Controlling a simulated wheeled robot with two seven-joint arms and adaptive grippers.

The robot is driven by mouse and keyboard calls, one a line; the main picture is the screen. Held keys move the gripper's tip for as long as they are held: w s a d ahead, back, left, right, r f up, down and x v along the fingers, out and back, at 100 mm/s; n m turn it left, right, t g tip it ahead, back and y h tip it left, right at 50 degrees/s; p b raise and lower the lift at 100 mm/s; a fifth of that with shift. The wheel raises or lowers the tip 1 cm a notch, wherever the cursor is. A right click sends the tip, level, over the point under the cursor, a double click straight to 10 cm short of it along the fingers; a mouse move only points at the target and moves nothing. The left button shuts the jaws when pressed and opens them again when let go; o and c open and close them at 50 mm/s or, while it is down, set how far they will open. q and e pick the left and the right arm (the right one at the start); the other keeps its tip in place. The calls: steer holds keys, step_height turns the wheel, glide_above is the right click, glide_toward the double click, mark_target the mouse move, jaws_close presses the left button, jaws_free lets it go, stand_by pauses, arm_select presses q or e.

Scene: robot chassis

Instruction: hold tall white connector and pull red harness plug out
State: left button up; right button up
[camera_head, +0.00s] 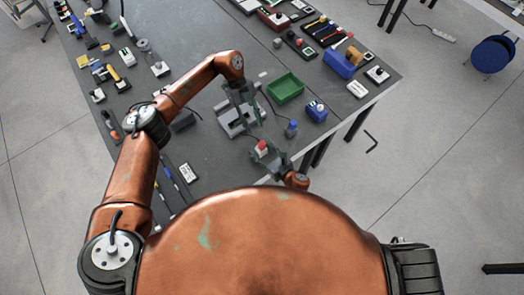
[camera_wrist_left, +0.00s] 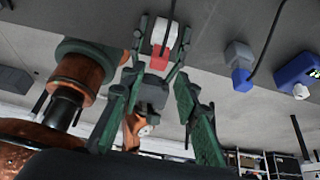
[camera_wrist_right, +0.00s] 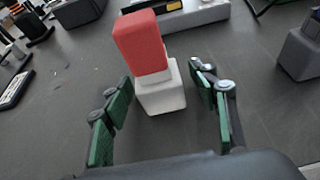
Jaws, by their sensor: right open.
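The red harness plug (camera_wrist_right: 139,42) sits on top of the tall white connector (camera_wrist_right: 163,94), which stands upright on the dark table in the right wrist view. Both also show small in the head view, the plug (camera_head: 262,145) near the table's front edge. My right gripper (camera_wrist_right: 162,82) is open, one finger on each side of the white connector, with visible gaps. My left gripper (camera_wrist_left: 152,84) is open and empty. In the left wrist view the red plug (camera_wrist_left: 159,58) shows beyond its fingers, between the right gripper's fingers.
A grey connector with a blue plug (camera_head: 291,130) stands to the right. A dark cable runs past the grey connector. The table's front edge is close by.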

mark_target(261, 142)
steer(key=shift+c, duration=0.7)
steer(key=c, duration=1.1)
arm_select(q)
steer(key=shift+o, duration=0.6)
arm_select(e)
steer(key=shift+c, duration=0.2)
arm_select(q)
steer(key=shift+o, duration=0.8)
steer(key=shift+s+d+f, duration=0.1)
steer(key=shift+s, duration=0.1)
steer(key=s+t+y, duration=0.1)
steer(key=s+d+f+t+y, duration=0.2)
steer(key=s, duration=0.1)
steer(key=shift+w+d+r+t, duration=0.15)
steer(key=shift+d+t, duration=0.25)
steer(key=shift+t, duration=0.4)
